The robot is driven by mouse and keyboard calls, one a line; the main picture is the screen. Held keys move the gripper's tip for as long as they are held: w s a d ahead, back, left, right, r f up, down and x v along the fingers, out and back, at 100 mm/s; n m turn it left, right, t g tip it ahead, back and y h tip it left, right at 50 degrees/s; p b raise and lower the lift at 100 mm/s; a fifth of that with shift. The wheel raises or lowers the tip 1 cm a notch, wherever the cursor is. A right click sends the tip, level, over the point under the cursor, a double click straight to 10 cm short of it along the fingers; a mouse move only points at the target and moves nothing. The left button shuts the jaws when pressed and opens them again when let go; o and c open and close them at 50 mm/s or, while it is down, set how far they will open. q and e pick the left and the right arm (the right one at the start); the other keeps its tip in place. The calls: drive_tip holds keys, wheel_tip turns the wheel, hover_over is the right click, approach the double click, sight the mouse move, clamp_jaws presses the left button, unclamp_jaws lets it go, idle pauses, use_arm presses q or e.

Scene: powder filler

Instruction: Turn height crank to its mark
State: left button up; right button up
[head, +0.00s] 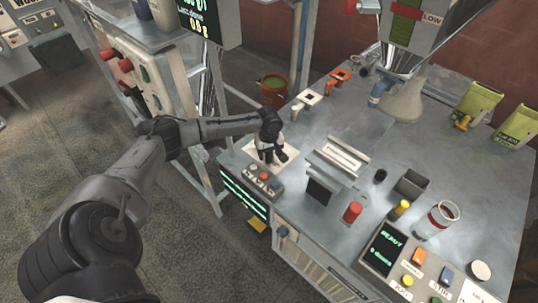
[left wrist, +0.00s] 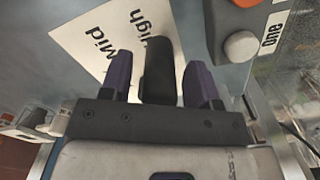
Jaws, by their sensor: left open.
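The height crank's dark handle (left wrist: 158,70) stands between my left gripper's two purple-tinted fingers in the left wrist view. Visible space lies on both sides of it. My left gripper (left wrist: 160,78) is open around the handle; in the head view my left gripper (head: 270,155) points down over the white label plate (head: 291,153) at the table's left corner. The plate (left wrist: 92,42) reads "Mid" and "High" in the wrist view. The crank's arm and pivot, and any pointer, are hidden by the gripper. My right gripper is not in view.
A button panel (head: 262,178) sits just in front of the plate. A metal fixture (head: 338,158) stands to its right, with a red-capped item (head: 352,212) nearby. A brown bucket (head: 273,88) stands behind the table.

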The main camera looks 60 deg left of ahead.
use_arm(q)
drive_tip(key=shift+f, duration=0.1)
clamp_jaws()
idle(0.6)
